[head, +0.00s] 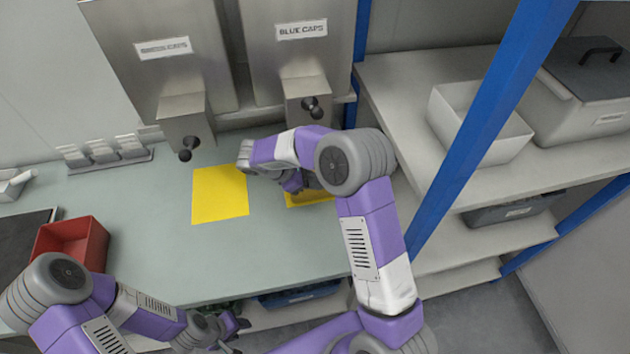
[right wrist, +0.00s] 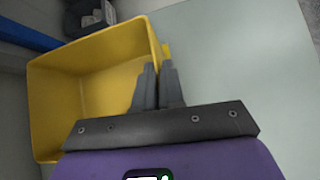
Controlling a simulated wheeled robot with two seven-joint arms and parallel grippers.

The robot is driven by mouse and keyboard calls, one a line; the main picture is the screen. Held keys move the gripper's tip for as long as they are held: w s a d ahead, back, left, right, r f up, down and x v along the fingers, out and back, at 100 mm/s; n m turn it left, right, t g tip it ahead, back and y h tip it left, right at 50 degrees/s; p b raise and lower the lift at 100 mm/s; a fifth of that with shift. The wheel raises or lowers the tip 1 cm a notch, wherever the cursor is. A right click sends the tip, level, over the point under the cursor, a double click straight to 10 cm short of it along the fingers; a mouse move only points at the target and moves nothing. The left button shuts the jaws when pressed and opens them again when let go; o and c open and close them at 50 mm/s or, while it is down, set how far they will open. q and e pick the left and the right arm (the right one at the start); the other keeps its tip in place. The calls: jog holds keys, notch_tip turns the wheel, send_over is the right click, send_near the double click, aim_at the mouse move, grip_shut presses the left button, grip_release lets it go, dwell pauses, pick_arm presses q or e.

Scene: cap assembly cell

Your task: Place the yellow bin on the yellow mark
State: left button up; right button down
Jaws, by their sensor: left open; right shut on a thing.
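The yellow mark (head: 220,194) is a flat yellow square on the grey-green worktop, and nothing lies on it. The yellow bin (head: 310,198) is to its right, mostly hidden under my right arm in the head view. In the right wrist view the open, empty-looking bin (right wrist: 52,100) shows its inside. My right gripper (right wrist: 158,85) is shut on the bin's near-right wall. I cannot tell whether the bin touches the worktop. My left gripper (head: 238,328) is open and empty, low in front of the worktop's front edge.
Two metal dispensers with dark knobs stand behind, one labelled blue caps (head: 302,30). A red bin (head: 70,241) is at the left. A blue post (head: 490,130) and a shelf with a white bin (head: 480,122) are at the right. The worktop in front of the mark is clear.

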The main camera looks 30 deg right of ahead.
jog(key=c, duration=1.2)
grip_release()
jog(key=shift+c, duration=0.2)
jog(key=shift+a+r, duration=0.25)
jog(key=shift+r, duration=0.15)
jog(key=p+v, duration=0.3)
jog(key=v, duration=0.8)
jog(key=shift+a, duration=0.2)
jog(key=shift+r, duration=0.1)
